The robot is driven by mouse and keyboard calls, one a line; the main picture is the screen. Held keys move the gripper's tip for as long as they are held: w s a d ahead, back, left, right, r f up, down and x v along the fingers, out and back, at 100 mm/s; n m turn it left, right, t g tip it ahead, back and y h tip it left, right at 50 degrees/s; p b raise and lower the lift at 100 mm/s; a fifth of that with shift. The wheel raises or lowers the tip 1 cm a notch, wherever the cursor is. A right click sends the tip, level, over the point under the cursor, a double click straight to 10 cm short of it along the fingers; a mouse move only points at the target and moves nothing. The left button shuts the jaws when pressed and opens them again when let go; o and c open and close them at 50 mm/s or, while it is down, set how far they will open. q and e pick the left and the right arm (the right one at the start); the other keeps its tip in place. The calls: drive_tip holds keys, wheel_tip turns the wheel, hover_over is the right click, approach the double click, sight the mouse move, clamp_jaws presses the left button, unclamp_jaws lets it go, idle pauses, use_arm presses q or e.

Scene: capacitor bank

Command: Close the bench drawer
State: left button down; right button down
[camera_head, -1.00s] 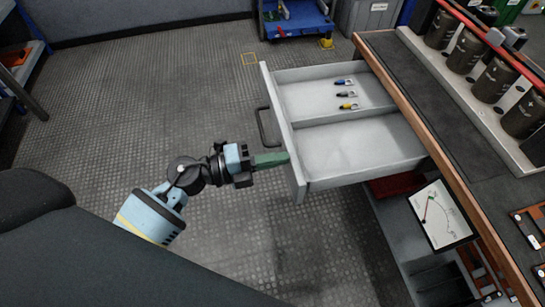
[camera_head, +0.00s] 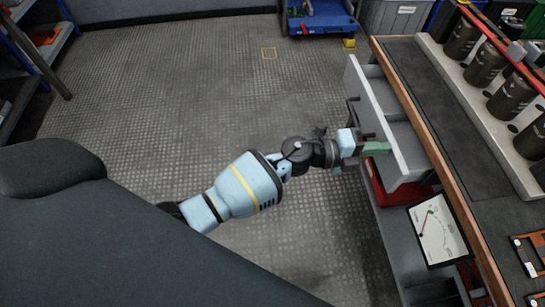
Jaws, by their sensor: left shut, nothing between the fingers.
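The bench drawer (camera_head: 374,110) is light grey and stands a short way out of the bench (camera_head: 440,150). A narrow strip of its inside, with a divider, shows behind the front panel. Its dark handle (camera_head: 354,116) is on the front panel's outer face, partly beside my gripper. My left gripper (camera_head: 378,148) is shut and empty. Its green fingers are at the lower, near part of the drawer front and appear to touch it. The gripper hides part of the panel. My right gripper is not in view.
Dark canisters (camera_head: 486,62) stand in a row on the bench top. A blue cart (camera_head: 322,18) stands at the back. The floor left of the drawer is clear.

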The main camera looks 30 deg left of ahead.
use_arm(q)
drive_tip(key=shift+x, duration=1.6)
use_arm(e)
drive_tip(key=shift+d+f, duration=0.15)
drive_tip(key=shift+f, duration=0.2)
use_arm(q)
drive_tip(key=shift+a, duration=0.1)
